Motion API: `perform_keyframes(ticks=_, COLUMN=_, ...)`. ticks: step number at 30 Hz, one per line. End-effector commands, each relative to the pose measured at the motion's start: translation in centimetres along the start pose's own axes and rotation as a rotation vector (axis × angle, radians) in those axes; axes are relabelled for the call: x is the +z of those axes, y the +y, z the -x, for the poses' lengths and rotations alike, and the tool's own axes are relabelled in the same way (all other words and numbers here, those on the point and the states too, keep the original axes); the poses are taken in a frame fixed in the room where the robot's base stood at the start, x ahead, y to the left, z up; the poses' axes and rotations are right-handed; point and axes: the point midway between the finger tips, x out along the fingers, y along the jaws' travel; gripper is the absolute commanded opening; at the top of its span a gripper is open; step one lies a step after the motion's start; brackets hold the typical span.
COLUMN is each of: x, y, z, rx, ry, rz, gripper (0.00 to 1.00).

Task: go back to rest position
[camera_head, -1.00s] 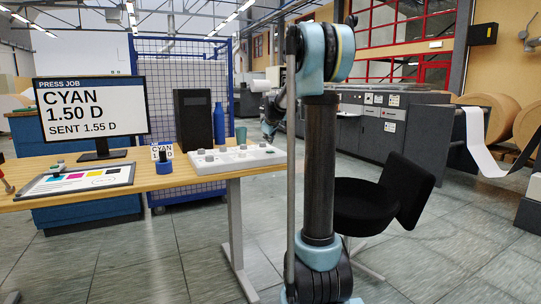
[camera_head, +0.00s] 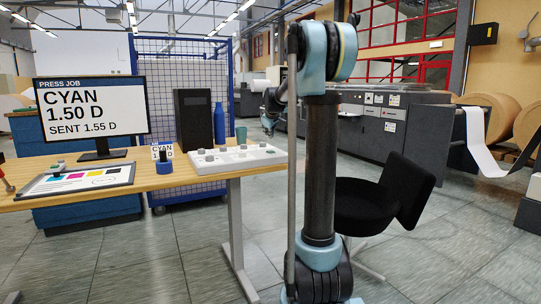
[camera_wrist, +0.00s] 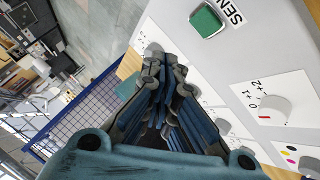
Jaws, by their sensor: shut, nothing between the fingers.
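My gripper (camera_wrist: 165,75) shows in the wrist view with its dark-blue fingers together and nothing between them. In the head view my gripper (camera_head: 268,128) hangs beside my column, above the right end of the white control panel (camera_head: 238,158). In the wrist view the panel (camera_wrist: 225,65) lies below and to the right of the fingers, apart from them as far as I can tell. It carries a green SEND button (camera_wrist: 205,21) and a white knob (camera_wrist: 273,110) with a numbered scale.
The wooden table (camera_head: 190,180) holds a monitor (camera_head: 92,110) reading CYAN 1.50 D and SENT 1.55 D, a colour sheet (camera_head: 80,180), a blue bottle (camera_head: 219,123) and a teal cup (camera_head: 241,135). A black chair (camera_head: 375,205) stands right of my column.

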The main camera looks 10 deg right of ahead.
Motion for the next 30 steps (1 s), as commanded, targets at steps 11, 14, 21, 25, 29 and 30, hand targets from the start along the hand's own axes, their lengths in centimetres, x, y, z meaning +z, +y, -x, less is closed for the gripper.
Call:
perform_keyframes(ticks=11, x=4.8, y=-4.3, z=4.7, rx=-0.050, ry=-0.058, rz=-0.094, gripper=0.00)
perform_keyframes(ticks=14, x=7.3, y=-6.6, z=6.9, rx=-0.073, ry=-0.089, rz=-0.143, gripper=0.00)
perform_keyframes(ticks=21, x=13.6, y=-12.4, z=11.6, rx=-0.124, ry=-0.169, rz=-0.261, gripper=0.00)
perform_keyframes(ticks=25, x=17.2, y=-15.7, z=13.8, rx=-0.149, ry=-0.215, rz=-0.324, gripper=0.00)
perform_keyframes(ticks=29, x=20.8, y=-19.1, z=15.8, rx=-0.170, ry=-0.262, rz=-0.386, gripper=0.00)
perform_keyframes(ticks=30, x=22.0, y=-20.2, z=16.3, rx=-0.177, ry=-0.277, rz=-0.404, gripper=0.00)
